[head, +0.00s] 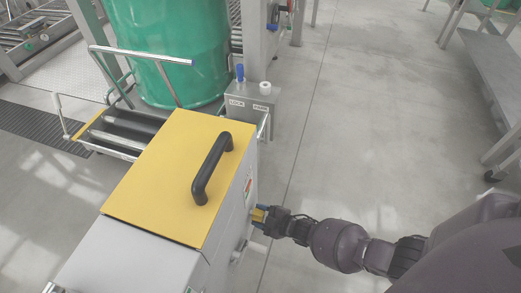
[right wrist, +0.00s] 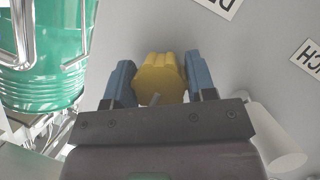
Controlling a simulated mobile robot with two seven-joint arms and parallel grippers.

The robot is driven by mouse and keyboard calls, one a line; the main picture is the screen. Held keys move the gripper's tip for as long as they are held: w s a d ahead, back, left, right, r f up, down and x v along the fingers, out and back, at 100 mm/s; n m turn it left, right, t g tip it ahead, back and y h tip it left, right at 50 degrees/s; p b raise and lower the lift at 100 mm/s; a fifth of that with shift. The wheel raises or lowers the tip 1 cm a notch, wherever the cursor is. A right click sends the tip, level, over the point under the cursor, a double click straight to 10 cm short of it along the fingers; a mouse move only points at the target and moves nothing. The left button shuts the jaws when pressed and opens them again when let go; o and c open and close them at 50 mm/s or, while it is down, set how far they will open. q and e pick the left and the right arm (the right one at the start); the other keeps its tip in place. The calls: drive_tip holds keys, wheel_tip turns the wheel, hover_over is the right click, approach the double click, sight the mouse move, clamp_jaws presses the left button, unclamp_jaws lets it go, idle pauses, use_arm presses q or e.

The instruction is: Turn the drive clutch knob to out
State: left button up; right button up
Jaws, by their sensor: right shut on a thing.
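The drive clutch knob, yellow and lobed (head: 258,214), sits on the right side face of the grey machine with a yellow top. In the right wrist view the knob (right wrist: 160,72) fills the space between the two blue fingers, against a grey panel. My right gripper (head: 265,217) reaches it from the right and is shut on it; the same gripper (right wrist: 160,84) shows in the right wrist view. The knob's pointer setting cannot be read. My left gripper is not in view.
The yellow lid (head: 165,180) carries a black handle (head: 211,168). A green drum (head: 170,50) stands behind, beside a small grey control box (head: 250,103). In the right wrist view, a pale cylinder (right wrist: 275,135) is close at the gripper's right. Open floor (head: 380,120) lies to the right.

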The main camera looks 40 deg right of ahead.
idle(0.4)
drive_tip(key=o, duration=0.9)
drive_tip(key=shift+s+d+r+p, duration=0.25)
drive_tip(key=shift+s+d+p, duration=0.05)
drive_tip(key=shift+s, duration=0.15)
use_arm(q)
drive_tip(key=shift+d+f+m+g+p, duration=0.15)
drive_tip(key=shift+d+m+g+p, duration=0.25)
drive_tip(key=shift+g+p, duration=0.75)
use_arm(e)
drive_tip(key=shift+p+v, duration=0.35)
drive_tip(key=shift+v, duration=4.5)
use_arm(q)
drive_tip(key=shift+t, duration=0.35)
use_arm(e)
drive_tip(key=shift+f, duration=0.1)
drive_tip(key=shift+a, duration=0.1)
